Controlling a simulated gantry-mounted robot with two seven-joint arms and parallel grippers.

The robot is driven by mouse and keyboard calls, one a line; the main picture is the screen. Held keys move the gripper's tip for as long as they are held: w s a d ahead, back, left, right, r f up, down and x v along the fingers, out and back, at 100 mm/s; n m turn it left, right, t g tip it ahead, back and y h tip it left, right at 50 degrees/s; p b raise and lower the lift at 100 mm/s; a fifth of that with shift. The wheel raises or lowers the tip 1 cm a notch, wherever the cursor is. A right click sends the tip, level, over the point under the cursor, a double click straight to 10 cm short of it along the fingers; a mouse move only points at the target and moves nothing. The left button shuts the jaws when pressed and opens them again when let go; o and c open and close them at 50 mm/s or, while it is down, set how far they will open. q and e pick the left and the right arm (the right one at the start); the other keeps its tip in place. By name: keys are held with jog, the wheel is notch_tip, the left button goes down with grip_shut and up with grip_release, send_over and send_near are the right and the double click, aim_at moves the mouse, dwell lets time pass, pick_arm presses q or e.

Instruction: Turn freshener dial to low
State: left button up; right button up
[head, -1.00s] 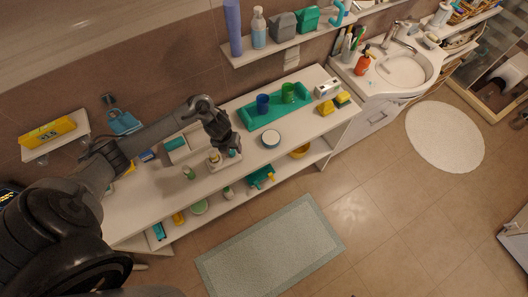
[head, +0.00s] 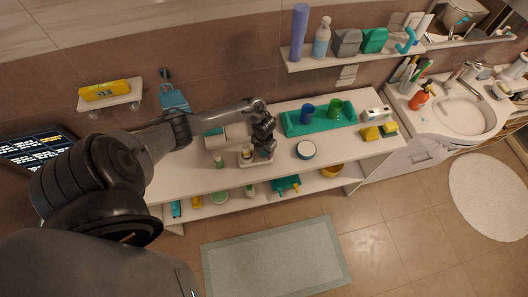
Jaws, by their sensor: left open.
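My left gripper (head: 264,150) hangs over the white bench top, fingers pointing down, at the right part of a small pale tray (head: 245,164). It is open; the narrow gap between its fingers is hard to see. A small bottle with a tan top (head: 246,152) stands on the tray just left of the gripper. A small teal item by the fingertips is partly hidden. I cannot tell which thing is the freshener, and no dial can be made out. A white boxy device (head: 375,115) stands at the bench's right end. My right gripper is not in view.
A green-capped bottle (head: 218,160) stands left of the tray and a round white tub (head: 305,150) right of it. A teal tray (head: 292,123) holds a blue cup (head: 307,113) and a green cup (head: 336,108). Yellow blocks (head: 370,134) sit farther right. A shelf (head: 300,66) overhangs behind.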

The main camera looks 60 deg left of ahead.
pick_arm(q)
jog(key=shift+f, duration=0.4)
jog(key=c, duration=1)
jog(key=shift+c, duration=0.2)
jog(key=shift+n, duration=0.3)
jog(key=n+p, duration=0.1)
jog(key=n, duration=0.2)
jog(key=shift+r+n, duration=0.1)
jog(key=shift+n, duration=0.2)
jog(key=shift+w+d+n+p, duration=0.1)
jog(key=shift+n+p, duration=0.85)
jog(key=shift+n, duration=1.25)
